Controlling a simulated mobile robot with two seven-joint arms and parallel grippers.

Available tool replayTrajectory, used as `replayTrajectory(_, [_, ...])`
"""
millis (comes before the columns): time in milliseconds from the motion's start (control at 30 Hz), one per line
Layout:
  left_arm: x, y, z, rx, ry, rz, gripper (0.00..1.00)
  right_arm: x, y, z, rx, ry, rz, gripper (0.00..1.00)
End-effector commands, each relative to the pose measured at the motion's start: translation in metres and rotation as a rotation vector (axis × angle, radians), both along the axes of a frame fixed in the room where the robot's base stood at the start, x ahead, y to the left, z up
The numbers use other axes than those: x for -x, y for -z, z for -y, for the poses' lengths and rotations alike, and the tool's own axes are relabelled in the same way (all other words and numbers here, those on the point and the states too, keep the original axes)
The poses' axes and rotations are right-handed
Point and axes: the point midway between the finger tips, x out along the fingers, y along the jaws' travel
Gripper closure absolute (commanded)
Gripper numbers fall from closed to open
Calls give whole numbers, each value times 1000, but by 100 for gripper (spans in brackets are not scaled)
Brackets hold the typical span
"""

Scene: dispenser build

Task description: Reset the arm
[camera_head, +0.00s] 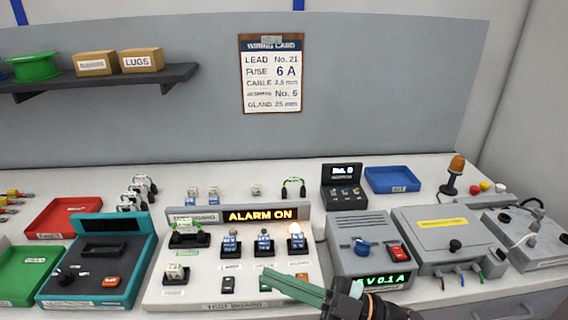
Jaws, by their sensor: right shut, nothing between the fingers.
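My right gripper (268,278) comes in from the bottom right of the head view. Its green fingers lie together, shut and empty, over the front of the white test board (206,291). The fingers hide part of the board near its front middle. From this view I cannot tell whether the fingertips touch the board. The board's display (257,215) reads "ALARM ON", and a lamp at its right (296,229) glows. My left gripper is not in view.
A grey power supply (350,232) stands right of the board, with a grey box (430,222) beyond it. A teal device (88,287) and red tray (62,217) are at left. A blue tray (392,180) and amber beacon (456,164) stand behind. A wiring card (271,107) hangs above.

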Motion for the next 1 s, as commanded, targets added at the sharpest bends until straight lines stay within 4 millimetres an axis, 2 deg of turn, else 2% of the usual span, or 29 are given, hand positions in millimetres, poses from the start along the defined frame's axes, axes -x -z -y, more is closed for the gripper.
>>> replayTrajectory(100, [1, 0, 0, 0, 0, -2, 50, -29, 31, 26, -113, 263, -180, 100])
replayTrajectory(167, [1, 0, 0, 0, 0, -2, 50, -40, 56, 44, -133, 397, -278, 100])
replayTrajectory(267, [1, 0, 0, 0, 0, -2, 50, -47, 112, 77, -124, 610, -464, 100])
replayTrajectory(300, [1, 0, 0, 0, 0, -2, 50, -45, 138, 91, -107, 689, -545, 100])
replayTrajectory(367, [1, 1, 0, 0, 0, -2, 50, -34, 179, 110, -66, 796, -670, 100])
replayTrajectory(400, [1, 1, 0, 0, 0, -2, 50, -23, 206, 122, -31, 858, -751, 100])
replayTrajectory(500, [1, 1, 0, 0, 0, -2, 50, 12, 265, 145, 63, 970, -938, 100])
replayTrajectory(600, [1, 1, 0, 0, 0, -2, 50, 51, 309, 160, 153, 1034, -1094, 100])
replayTrajectory(700, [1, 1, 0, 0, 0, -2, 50, 83, 337, 169, 220, 1066, -1203, 100])
replayTrajectory(800, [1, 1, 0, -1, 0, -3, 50, 102, 351, 173, 260, 1078, -1264, 100])
replayTrajectory(1000, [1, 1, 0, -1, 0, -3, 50, 110, 357, 175, 280, 1081, -1288, 100])
